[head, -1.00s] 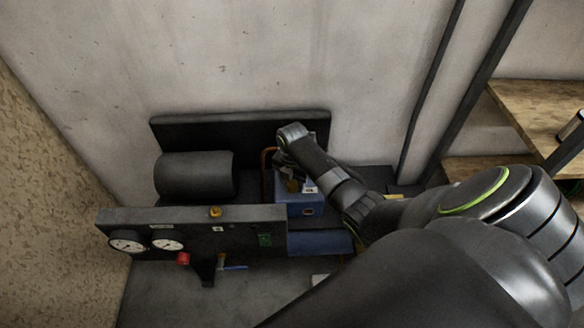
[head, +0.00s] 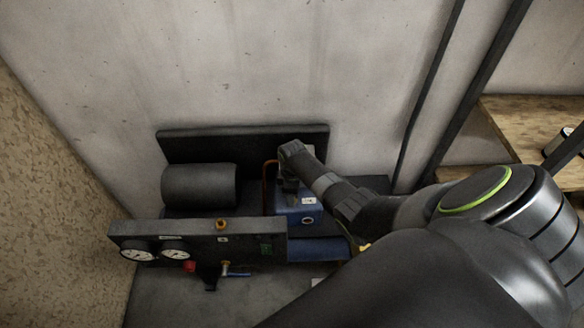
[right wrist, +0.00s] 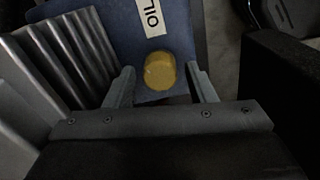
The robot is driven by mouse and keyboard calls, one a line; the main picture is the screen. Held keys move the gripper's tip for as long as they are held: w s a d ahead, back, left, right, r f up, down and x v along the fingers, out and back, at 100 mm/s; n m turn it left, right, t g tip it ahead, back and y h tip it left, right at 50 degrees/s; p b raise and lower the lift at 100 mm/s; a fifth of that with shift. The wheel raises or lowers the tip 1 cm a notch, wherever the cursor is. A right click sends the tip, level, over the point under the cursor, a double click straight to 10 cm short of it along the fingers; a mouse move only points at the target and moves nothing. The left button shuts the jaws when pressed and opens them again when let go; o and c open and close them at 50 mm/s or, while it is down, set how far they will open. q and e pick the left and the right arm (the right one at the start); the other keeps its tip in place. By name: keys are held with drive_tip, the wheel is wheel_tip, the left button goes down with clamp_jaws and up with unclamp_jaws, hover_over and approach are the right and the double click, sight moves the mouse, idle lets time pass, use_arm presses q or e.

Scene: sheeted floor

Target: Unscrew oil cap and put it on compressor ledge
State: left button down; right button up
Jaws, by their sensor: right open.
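The oil cap (right wrist: 160,72) is a round yellow cap on the blue compressor block (right wrist: 122,40), beside a white label reading OIL (right wrist: 152,17). In the right wrist view it sits between the two fingers of my right gripper (right wrist: 162,88), which is open, with a gap on either side. In the head view my right arm reaches from the right to above the blue block (head: 312,217); its wrist hides the cap there, and the fingers are hard to make out. The compressor's grey front panel (head: 195,240) has a narrow top edge. My left gripper is not in view.
Two gauges (head: 155,250), a red knob (head: 189,266) and a brass fitting (head: 221,224) are on the front panel. A copper pipe (head: 266,180) rises beside the blue block. Grey metal fins (right wrist: 75,55) are close to the gripper.

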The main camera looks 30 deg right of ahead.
drive_tip(key=m+p, duration=0.1)
drive_tip(key=m, duration=0.3)
drive_tip(key=shift+r+m, duration=0.15)
drive_tip(key=shift+m, duration=0.15)
drive_tip(key=m+p, duration=0.1)
drive_tip(key=m, duration=0.3)
drive_tip(key=shift+c, duration=0.4)
drive_tip(key=c, duration=0.9)
drive_tip(key=n, duration=0.4)
drive_tip(key=shift+n, duration=0.3)
drive_tip(key=shift+c, duration=0.2)
drive_tip(key=n, duration=0.9)
drive_tip(key=shift+n, duration=0.4)
drive_tip(key=n, duration=0.4)
drive_tip(key=shift+n, duration=0.4)
